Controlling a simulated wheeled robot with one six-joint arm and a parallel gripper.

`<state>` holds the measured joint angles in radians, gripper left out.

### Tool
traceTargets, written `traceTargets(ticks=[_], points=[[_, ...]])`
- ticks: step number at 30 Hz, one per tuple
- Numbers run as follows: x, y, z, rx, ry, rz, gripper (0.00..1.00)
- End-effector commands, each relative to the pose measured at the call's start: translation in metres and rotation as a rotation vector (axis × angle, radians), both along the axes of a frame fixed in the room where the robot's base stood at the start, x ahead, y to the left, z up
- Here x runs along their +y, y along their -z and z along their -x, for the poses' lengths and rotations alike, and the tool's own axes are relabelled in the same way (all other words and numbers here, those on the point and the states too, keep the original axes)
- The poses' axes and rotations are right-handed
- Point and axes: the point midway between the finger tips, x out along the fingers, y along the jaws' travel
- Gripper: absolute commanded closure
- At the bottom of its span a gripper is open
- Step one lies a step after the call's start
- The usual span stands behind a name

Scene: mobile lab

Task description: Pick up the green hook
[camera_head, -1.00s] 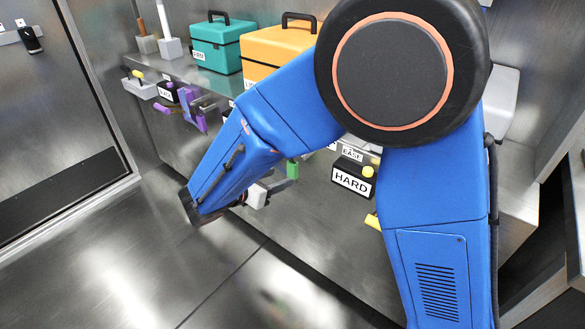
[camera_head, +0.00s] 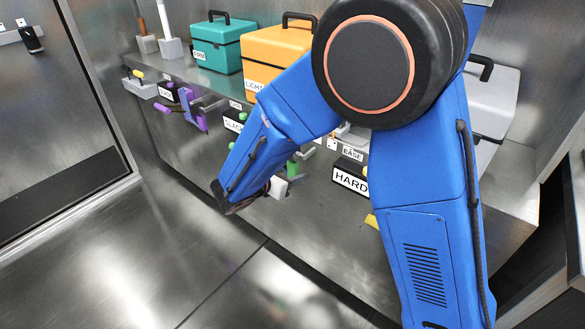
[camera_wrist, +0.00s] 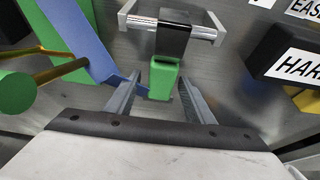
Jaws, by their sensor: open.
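A small upright green piece (camera_wrist: 163,78), which I take for the green hook, stands between the two metal fingers of my gripper (camera_wrist: 160,87) in the wrist view. The fingers are open, one on each side of it; I cannot tell whether either touches it. A black block on a metal bar mount (camera_wrist: 175,38) sits just beyond its top. In the head view the green piece (camera_head: 292,168) shows small on the front of the metal counter, beside the pale end of my wrist. My blue arm hides much around it, and the fingers are not clear there.
A blue plate (camera_wrist: 85,42) with a gold rod and green knob (camera_wrist: 15,93) is close on the left. A black box labelled HARD (camera_head: 351,178) is to the right. Purple hardware (camera_head: 190,108) is farther left. Teal (camera_head: 215,45) and orange (camera_head: 270,55) cases stand on the counter.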

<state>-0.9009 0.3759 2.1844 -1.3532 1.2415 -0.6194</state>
Motion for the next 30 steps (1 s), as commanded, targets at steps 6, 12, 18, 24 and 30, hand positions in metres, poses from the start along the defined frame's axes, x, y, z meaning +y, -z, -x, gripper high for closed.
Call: traceTargets(ticks=[6, 12, 18, 24, 30], points=[[0.000, 0.000, 0.000, 0.000, 0.000, 0.000, 0.85], [0.000, -0.001, 0.000, -0.001, 0.000, -0.001, 1.00], [0.000, -0.004, 0.000, -0.001, 0.000, -0.002, 1.00], [0.008, -0.016, 0.008, 0.000, -0.003, -0.002, 1.00], [0.036, -0.016, 0.043, 0.000, -0.005, 0.000, 1.00]])
